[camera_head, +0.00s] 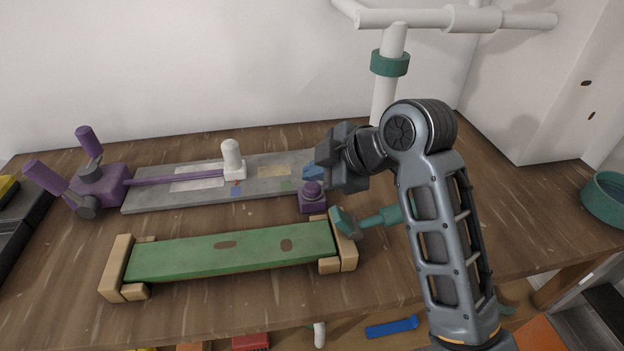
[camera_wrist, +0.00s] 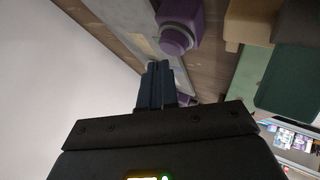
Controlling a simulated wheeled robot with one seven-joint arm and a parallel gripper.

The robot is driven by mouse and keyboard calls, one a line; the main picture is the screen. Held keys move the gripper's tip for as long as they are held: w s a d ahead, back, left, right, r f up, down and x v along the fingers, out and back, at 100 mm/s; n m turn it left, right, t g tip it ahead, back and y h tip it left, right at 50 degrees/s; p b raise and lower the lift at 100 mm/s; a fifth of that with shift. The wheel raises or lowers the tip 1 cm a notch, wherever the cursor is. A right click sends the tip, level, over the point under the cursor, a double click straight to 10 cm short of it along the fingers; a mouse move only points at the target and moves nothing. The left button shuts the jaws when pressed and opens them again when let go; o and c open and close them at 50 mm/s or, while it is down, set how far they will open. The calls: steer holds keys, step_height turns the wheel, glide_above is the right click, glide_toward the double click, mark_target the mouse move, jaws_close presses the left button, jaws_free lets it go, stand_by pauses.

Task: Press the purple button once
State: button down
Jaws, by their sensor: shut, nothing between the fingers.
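The purple button (camera_head: 312,190) is a round cap on a square purple base, standing at the near right end of a grey board on the wooden table. It also shows in the wrist view (camera_wrist: 177,38), at the top, beyond and to the right of the fingertips. My gripper (camera_head: 312,172) is shut and empty. In the head view its blue fingers show just above and behind the button. In the wrist view the closed fingers (camera_wrist: 157,70) point toward the grey board and look apart from the button.
A grey board (camera_head: 150,199) carries a purple rod and a white post (camera_head: 232,155). A green board on wooden blocks (camera_head: 225,250) lies in front. A teal-handled tool (camera_head: 380,218) lies right of the button. A white stand (camera_head: 384,100) rises behind my arm.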

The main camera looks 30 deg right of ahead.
mark_target(316, 189)
steer(key=shift+r, duration=0.25)
step_height(316, 189, up, 5)
steer(key=p, duration=0.4)
steer(key=shift+p, duration=0.4)
steer(key=shift+f, duration=0.1)
stand_by(0.5)
